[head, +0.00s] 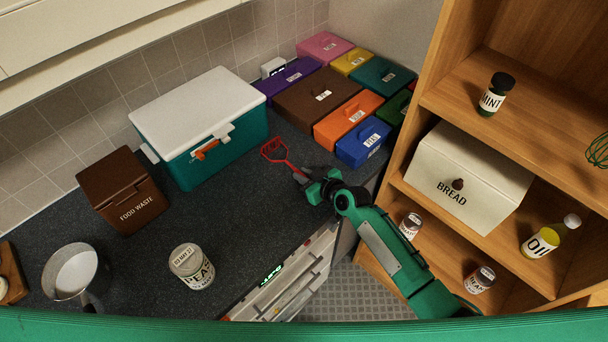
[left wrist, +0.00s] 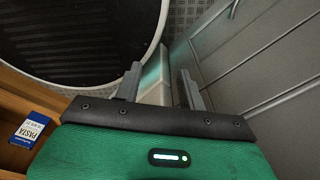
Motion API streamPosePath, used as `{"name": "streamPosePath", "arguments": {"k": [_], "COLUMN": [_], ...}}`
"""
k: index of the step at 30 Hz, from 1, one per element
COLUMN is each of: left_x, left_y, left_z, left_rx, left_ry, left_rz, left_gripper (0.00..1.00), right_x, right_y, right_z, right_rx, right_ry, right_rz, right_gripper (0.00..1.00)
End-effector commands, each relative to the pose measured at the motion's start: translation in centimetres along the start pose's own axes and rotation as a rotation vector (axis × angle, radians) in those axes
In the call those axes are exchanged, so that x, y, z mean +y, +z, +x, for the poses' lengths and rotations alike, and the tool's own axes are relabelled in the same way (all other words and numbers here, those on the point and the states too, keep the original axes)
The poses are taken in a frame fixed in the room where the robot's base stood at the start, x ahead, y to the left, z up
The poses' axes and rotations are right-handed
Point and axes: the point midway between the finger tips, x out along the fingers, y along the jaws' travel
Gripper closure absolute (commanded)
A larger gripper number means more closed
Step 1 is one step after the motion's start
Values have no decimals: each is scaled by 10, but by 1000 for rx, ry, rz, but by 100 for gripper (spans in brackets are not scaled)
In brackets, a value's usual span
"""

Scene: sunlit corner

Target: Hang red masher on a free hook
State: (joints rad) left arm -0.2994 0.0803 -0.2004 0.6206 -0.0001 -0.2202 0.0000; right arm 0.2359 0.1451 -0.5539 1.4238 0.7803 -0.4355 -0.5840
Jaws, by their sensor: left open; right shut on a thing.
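The red masher (head: 273,150) is in the head view, above the dark worktop near the teal cool box. My right gripper (head: 299,177) is shut on its handle, with the masher's head pointing away to the upper left. The gripper hides part of the handle. I cannot tell the exact height of the masher over the worktop. My left gripper (left wrist: 158,80) is open and empty in the left wrist view, and it is outside the head view. No hook can be made out in either view.
The teal cool box (head: 215,150) and several coloured boxes, including a blue one (head: 362,142), stand around the masher. A wooden shelf unit (head: 450,95) rises at the right, holding a bread bin (head: 480,165). A green whisk (head: 598,150) shows at the right edge.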

Motion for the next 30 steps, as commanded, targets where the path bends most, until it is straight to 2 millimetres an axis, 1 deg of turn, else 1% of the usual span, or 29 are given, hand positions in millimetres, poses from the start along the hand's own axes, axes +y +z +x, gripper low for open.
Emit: {"name": "streamPosePath", "arguments": {"k": [1,6,7,9,10,17,22,28,30], "left_x": [0,0,0,0,0,0,0,0,0], "left_y": [0,0,0,0,0,0,0,1,2], "left_z": [0,0,0,0,0,0,2,10,17], "left_rx": [0,0,0,0,0,0,0,-1,-1], "left_ry": [0,0,0,0,0,0,0,0,0], "left_rz": [0,0,0,0,0,0,0,0,0], "left_gripper": [60,60,60,60,60,60,60,60,60], "right_x": [0,0,0,0,0,0,0,0,0], "right_y": [4,5,6,5,5,4,9,9,10], "right_z": [0,0,0,0,0,0,2,-23,-31], "right_rx": [-5,-7,-8,-8,-7,-6,-5,-4,-4], "right_ry": [0,-1,-1,-1,-1,-1,-1,0,-1], "right_rz": [0,0,0,0,0,0,2,-2,-2], "right_gripper": [100,100,79,65,63,63,63,63,63]}}
